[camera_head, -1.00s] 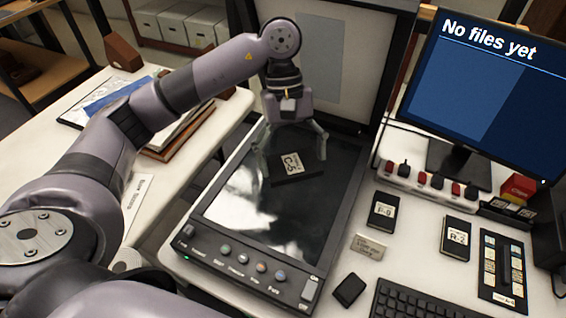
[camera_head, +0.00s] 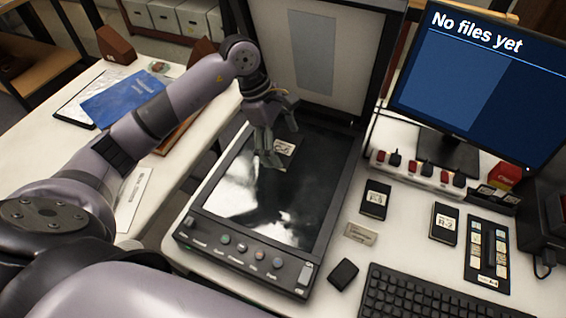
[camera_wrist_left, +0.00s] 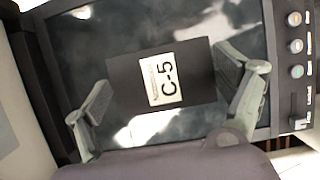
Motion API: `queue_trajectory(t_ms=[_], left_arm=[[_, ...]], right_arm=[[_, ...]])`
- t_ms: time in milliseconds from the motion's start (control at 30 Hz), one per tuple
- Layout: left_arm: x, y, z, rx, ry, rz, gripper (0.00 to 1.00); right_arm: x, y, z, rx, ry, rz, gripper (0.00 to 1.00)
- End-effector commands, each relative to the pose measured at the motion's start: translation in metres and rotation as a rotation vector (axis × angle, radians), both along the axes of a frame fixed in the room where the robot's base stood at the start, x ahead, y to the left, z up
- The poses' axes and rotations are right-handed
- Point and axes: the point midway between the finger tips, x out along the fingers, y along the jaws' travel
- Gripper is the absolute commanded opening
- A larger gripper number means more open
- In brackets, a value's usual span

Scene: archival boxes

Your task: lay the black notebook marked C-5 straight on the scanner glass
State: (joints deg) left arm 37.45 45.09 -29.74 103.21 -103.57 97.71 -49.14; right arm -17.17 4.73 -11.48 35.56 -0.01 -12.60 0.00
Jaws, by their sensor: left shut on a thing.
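The black notebook C-5 (camera_head: 285,148) is over the far part of the scanner glass (camera_head: 240,195); I cannot tell whether it touches the glass. In the left wrist view the notebook (camera_wrist_left: 195,75) shows its white C-5 label face up. Its edges look roughly in line with the scanner frame, perhaps slightly turned. My left gripper (camera_head: 279,143) is shut on the notebook; in the left wrist view the gripper (camera_wrist_left: 165,90) has one finger at each short side. In the head view the gripper partly covers the notebook. My right gripper is out of view.
The scanner lid (camera_head: 355,60) stands open behind the glass. Scanner buttons (camera_head: 242,247) line the front. To the right are notebooks P-9 (camera_head: 375,200) and R-2 (camera_head: 445,222), a keyboard (camera_head: 430,295) and a monitor (camera_head: 480,85). A blue folder (camera_head: 122,100) lies on the left table.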

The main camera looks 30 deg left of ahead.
Motion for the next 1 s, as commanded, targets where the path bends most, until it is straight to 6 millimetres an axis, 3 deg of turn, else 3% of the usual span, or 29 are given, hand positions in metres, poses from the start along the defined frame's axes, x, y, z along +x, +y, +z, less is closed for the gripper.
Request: queue_trajectory(t_ms=[133,433,600,1000], left_arm=[[-0.001,-0.001,-0.031,-0.002,0.003,0.001,0.59],[0.000,-0.001,-0.056,-0.001,0.002,-0.001,0.59],[0.000,-0.001,-0.082,-0.003,0.002,0.000,0.59],[0.000,0.000,-0.092,-0.001,-0.002,-0.002,0.59]], right_arm=[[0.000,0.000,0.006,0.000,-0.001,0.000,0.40],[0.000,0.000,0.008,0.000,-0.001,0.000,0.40],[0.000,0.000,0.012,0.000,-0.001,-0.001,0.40],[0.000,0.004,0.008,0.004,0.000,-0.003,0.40]])
